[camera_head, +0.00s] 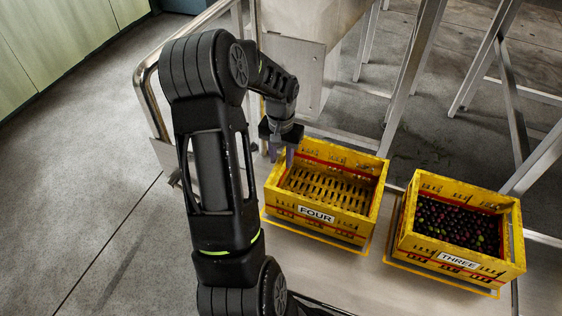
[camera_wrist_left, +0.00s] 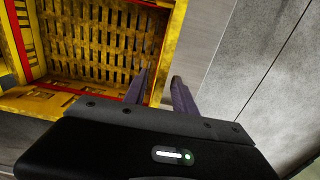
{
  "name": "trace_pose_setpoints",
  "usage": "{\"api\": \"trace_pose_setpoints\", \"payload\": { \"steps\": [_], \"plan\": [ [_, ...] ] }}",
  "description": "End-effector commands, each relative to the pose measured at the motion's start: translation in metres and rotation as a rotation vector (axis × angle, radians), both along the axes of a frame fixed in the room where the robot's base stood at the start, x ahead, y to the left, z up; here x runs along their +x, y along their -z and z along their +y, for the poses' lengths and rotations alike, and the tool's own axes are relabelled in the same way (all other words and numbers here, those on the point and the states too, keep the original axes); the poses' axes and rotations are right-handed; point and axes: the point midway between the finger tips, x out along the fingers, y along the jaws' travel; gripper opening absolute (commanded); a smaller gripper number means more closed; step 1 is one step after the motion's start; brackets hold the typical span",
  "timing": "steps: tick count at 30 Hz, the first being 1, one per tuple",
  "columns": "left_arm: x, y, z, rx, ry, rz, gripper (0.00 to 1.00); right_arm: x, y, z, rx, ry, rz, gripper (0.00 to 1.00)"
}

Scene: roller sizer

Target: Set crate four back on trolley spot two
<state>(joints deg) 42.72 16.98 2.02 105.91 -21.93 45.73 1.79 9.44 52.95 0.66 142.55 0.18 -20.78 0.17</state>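Crate four (camera_head: 320,219) is a yellow slatted crate, empty inside, labelled FOUR. It stands level on the trolley (camera_head: 300,262), over a yellow outline. My left gripper (camera_head: 281,160) points down at the crate's left wall, near its far-left corner. In the left wrist view, one finger of the gripper (camera_wrist_left: 161,76) is inside crate four (camera_wrist_left: 95,96) and the other is outside, with the wall's rim between them. The gap is narrow, and I cannot tell whether both fingers touch the wall. My right gripper is not in view.
Crate three (camera_head: 412,240), yellow and full of dark round fruit, stands to the right of crate four on its own yellow outline. A narrow gap separates the crates. Metal frame legs (camera_head: 415,70) stand behind. A metal rail (camera_head: 150,100) rises at the trolley's left end.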

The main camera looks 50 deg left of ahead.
Motion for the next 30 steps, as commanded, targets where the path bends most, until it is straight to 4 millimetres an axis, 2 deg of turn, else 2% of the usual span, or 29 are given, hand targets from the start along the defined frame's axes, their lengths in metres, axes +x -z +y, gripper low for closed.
{"api": "trace_pose_setpoints", "payload": {
  "steps": [1, 6, 12, 17, 30],
  "plan": [
    [0.001, -0.015, 0.001, 0.003, 0.001, -0.003, 0.33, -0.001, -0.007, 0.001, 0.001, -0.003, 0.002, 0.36],
    [0.001, -0.052, 0.001, 0.003, -0.001, -0.003, 0.33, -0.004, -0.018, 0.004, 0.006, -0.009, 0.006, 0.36],
    [0.000, -0.080, 0.001, 0.001, 0.000, 0.000, 0.33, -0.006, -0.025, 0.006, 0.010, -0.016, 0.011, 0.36],
    [0.000, -0.087, 0.000, 0.000, 0.000, 0.000, 0.33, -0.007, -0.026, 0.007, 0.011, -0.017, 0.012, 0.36],
    [0.000, -0.086, 0.000, 0.000, 0.000, 0.000, 0.33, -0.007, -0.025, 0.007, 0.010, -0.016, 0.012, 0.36]
  ]
}}
